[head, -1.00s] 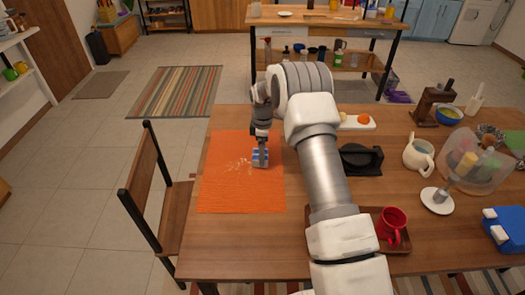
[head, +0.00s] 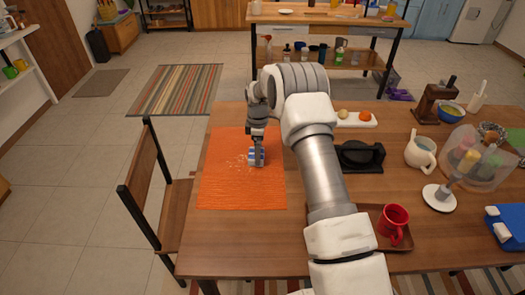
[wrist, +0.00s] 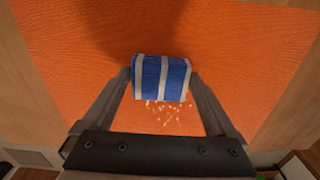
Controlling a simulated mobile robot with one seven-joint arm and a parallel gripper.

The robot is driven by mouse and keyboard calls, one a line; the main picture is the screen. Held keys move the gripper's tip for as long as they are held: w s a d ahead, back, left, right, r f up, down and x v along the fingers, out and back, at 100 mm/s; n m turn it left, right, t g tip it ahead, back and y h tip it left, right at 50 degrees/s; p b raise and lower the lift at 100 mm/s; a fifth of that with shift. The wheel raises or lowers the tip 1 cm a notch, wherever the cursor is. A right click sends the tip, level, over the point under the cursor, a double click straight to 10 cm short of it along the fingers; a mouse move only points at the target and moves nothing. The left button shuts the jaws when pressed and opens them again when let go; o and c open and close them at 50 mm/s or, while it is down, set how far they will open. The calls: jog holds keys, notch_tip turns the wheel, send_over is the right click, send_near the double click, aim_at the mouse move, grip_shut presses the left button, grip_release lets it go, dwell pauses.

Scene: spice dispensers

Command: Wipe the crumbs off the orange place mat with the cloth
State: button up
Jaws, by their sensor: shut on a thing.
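The orange place mat (head: 225,188) lies flat on the wooden table; it fills much of the wrist view (wrist: 60,50). Pale crumbs (head: 238,162) are scattered near the mat's middle; they also show in the wrist view (wrist: 168,112), right beside the cloth. The blue and white striped cloth (head: 256,158) is folded into a small block. My gripper (head: 257,146) is shut on the cloth, over the right part of the mat. In the wrist view my gripper (wrist: 160,80) has the cloth between its fingertips. I cannot tell whether the cloth touches the mat.
A chair (head: 145,170) stands at the table's left edge. Right of my arm are a black holder (head: 360,156), a white tray with round items (head: 357,122), a red mug (head: 392,220) on a brown tray, and a cream jug (head: 420,152). The mat's left side is free of objects.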

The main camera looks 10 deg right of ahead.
jog(key=shift+w+a+f+b, duration=0.1)
jog(key=shift+w+a+b, duration=0.25)
jog(key=shift+a, duration=1.35)
jog(key=shift+w+a+r+b, duration=0.1)
jog(key=shift+w+a+b, duration=0.15)
jog(key=shift+a, duration=1.5)
jog(key=shift+w+a+f+b, duration=0.1)
jog(key=shift+w+a+b, duration=0.25)
jog(key=shift+a, duration=1.35)
jog(key=shift+d, duration=0.15)
